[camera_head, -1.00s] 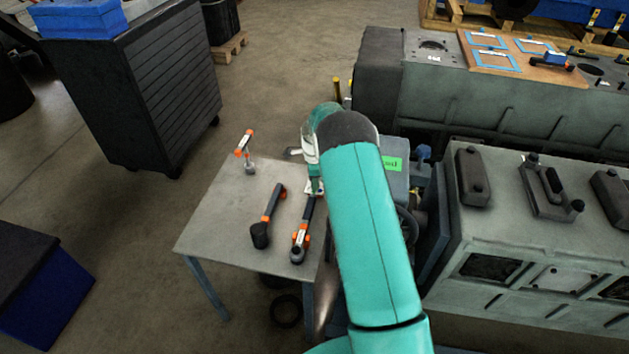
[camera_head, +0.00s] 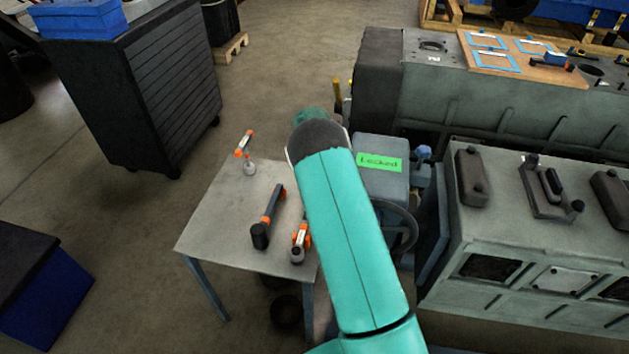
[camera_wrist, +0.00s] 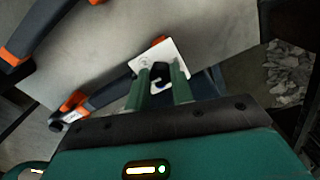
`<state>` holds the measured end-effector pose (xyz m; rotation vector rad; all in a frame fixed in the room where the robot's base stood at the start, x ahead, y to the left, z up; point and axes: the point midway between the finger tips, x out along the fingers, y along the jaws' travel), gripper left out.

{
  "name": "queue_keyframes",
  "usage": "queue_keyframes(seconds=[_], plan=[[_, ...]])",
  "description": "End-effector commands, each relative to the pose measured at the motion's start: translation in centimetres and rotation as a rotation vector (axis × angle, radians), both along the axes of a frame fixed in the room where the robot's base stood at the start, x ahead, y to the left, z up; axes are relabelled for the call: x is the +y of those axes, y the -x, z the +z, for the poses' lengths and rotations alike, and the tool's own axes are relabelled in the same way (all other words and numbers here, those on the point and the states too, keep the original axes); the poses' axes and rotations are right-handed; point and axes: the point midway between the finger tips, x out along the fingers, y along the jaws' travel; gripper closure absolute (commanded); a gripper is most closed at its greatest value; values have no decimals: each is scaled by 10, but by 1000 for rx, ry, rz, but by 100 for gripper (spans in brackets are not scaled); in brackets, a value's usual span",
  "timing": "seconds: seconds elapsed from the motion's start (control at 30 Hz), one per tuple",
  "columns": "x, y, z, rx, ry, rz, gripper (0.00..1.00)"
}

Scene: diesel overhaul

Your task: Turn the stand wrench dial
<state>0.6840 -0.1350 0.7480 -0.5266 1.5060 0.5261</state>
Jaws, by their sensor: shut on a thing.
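A wrench with orange parts (camera_head: 300,240) lies on the grey table, its upper part hidden behind my arm in the head view. In the wrist view its dark handle (camera_wrist: 110,93) runs up to a pale plate (camera_wrist: 178,58) with a dark round part (camera_wrist: 160,74), which looks like the dial. My gripper (camera_wrist: 161,76) has both green fingers around this dark part and is shut on it. The exact contact is hard to see. In the head view my gripper is hidden behind my arm.
A second black and orange wrench (camera_head: 270,215) lies to the left on the table (camera_head: 215,225). A smaller orange and white tool (camera_head: 246,150) is at the back. A grey box with a green "Locked" label (camera_head: 380,163) and a handwheel (camera_head: 405,225) stand to the right.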

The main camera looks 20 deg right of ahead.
Motion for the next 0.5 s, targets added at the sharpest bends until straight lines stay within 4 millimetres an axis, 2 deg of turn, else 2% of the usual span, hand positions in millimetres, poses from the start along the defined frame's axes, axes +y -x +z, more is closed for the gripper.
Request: queue_keyframes(seconds=[0.43, 0.47, 0.5], plan=[[0, 0, 0, -1, 1, -9, 100], [0, 0, 0, -1, 1, -9, 71], [0, 0, 0, -1, 1, -9, 63]])
